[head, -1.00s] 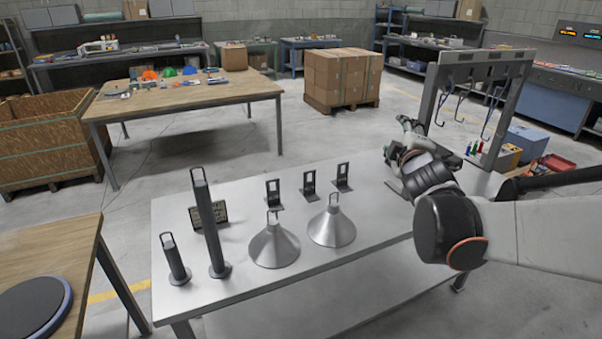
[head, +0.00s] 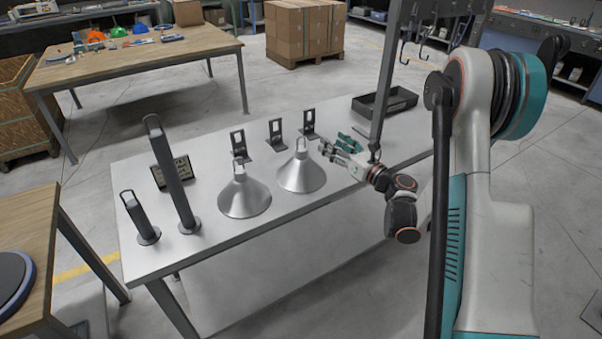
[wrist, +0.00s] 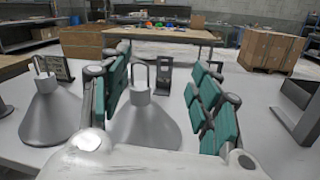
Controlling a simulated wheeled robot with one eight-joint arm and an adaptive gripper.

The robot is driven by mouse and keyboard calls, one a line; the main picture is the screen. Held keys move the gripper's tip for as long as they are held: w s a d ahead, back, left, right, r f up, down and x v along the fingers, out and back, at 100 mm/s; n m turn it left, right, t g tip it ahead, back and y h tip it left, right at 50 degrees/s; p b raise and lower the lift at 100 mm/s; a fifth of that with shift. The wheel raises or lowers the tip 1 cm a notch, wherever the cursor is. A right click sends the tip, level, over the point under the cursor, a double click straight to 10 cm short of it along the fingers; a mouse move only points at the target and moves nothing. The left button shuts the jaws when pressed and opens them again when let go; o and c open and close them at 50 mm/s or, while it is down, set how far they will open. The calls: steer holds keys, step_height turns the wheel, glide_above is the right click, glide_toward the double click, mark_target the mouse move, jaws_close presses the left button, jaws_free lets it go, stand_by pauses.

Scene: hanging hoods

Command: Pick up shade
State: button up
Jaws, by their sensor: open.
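Two silver cone-shaped shades with wire loop handles stand upright on the grey table. The right shade (head: 301,174) is nearest my gripper; the left shade (head: 244,196) stands beside it. My gripper (head: 335,150) is open and empty, just right of the right shade at about the height of its loop. In the wrist view, the right shade (wrist: 143,122) shows between and below the open teal-padded fingers (wrist: 163,95), partly hidden by the left finger. The left shade (wrist: 50,118) lies outside the fingers on the left. I cannot tell whether any finger touches a shade.
Black slotted brackets (head: 275,134) stand behind the shades. A tall dark post (head: 178,175), a short post (head: 140,218) and a small sign (head: 172,172) stand at the left. A black tray (head: 385,102) and a frame upright (head: 387,80) are at the right.

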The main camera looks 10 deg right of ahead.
mark_target(305, 154)
step_height(305, 154, down, 8)
steer(key=s+a+r+n+g+y, duration=0.1)
steer(key=s+n+g, duration=0.1)
steer(key=n, duration=0.1)
steer(key=x, duration=0.8)
steer(key=shift+w+f+b, duration=0.2)
steer(key=shift+w+b, duration=0.1)
steer(key=shift+b, duration=0.05)
steer(key=b+x, duration=0.1)
steer(key=x, duration=0.1)
steer(key=b+x, duration=0.1)
steer(key=x, duration=0.1)
steer(key=shift+s+a+f, duration=0.1)
steer(key=shift+a, duration=0.2)
steer(key=shift+w+a, duration=0.3)
steer(key=shift+w, duration=0.25)
steer(key=shift+c, duration=0.4)
steer(key=shift+s, duration=0.1)
jaws_close()
